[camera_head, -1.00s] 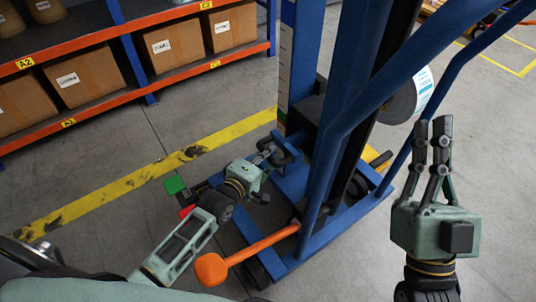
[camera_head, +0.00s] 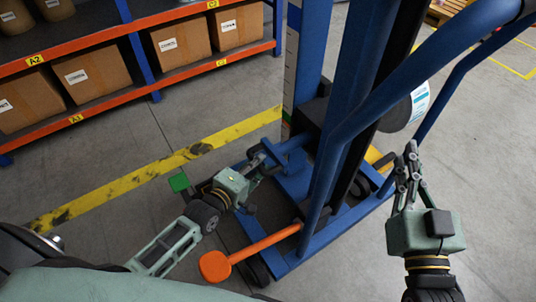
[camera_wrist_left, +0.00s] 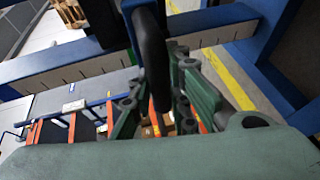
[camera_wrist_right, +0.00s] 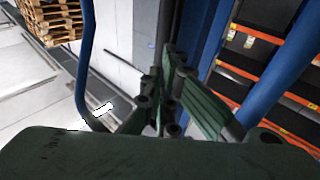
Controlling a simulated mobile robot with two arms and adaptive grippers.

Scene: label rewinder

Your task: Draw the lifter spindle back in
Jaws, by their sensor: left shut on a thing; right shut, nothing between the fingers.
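The blue lifter (camera_head: 325,110) stands in the middle of the head view. My left gripper (camera_head: 262,163) is at its left side, shut on a black crank handle (camera_wrist_left: 153,55), which runs between the fingers in the left wrist view. A blue crank arm (camera_head: 292,144) leads from there towards the mast. A label roll (camera_head: 412,105) shows behind the mast at the right; the spindle itself is hidden or cannot be made out.
An orange lever (camera_head: 245,253) sticks out low from the lifter towards me. A green block (camera_head: 179,182) is beside my left arm. A shelf with boxes (camera_head: 90,73) stands at the back left. A yellow floor line (camera_head: 150,174) crosses bare floor.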

